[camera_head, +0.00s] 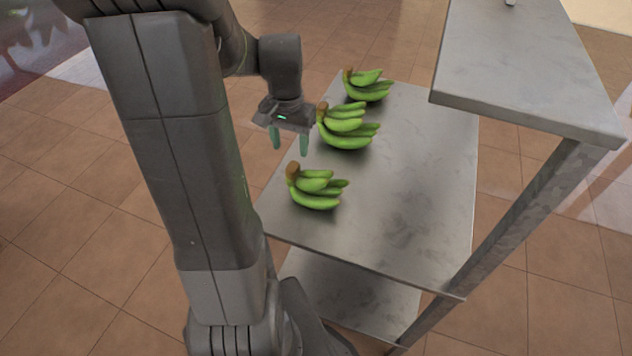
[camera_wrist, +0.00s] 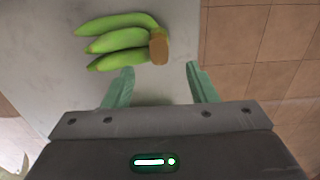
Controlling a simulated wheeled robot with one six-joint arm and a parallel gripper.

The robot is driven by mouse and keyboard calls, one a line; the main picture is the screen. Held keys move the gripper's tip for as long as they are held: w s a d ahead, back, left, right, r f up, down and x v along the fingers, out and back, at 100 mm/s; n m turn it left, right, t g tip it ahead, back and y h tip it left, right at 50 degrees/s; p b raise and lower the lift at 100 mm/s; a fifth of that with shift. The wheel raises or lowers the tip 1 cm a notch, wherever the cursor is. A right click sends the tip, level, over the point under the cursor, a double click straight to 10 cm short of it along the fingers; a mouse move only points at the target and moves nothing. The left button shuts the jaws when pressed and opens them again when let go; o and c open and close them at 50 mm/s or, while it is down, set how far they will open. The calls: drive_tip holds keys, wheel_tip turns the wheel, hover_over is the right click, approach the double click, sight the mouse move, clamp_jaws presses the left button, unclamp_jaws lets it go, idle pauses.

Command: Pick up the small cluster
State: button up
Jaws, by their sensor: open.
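Three green banana clusters with brown stem ends lie in a row on a grey metal shelf. The nearest cluster (camera_head: 316,189) looks smaller than the middle cluster (camera_head: 346,128); the far cluster (camera_head: 367,87) also looks small, but it is farther off. My gripper (camera_head: 290,149) is open and empty, fingers pointing down, above the shelf's left edge by the near and middle clusters. In the wrist view, one cluster (camera_wrist: 118,42), seemingly the nearest, lies beyond my fingers (camera_wrist: 160,80), its brown stem end toward the right. I see no contact.
The grey shelf (camera_head: 410,200) has clear room right of the clusters. A higher metal shelf (camera_head: 520,70) with a slanting post (camera_head: 500,235) stands at the right. A lower shelf (camera_head: 350,295) lies beneath. Tiled floor surrounds the stand.

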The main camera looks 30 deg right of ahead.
sight(292, 166)
drive_tip(key=shift+s+a+f, duration=0.1)
drive_tip(key=shift+a+f, duration=0.05)
drive_tip(key=shift+f, duration=0.6)
drive_tip(key=shift+d+f, duration=0.15)
drive_tip(key=shift+f, duration=1.2)
drive_tip(key=shift+d+f, duration=0.1)
drive_tip(key=shift+f, duration=1.2)
clamp_jaws()
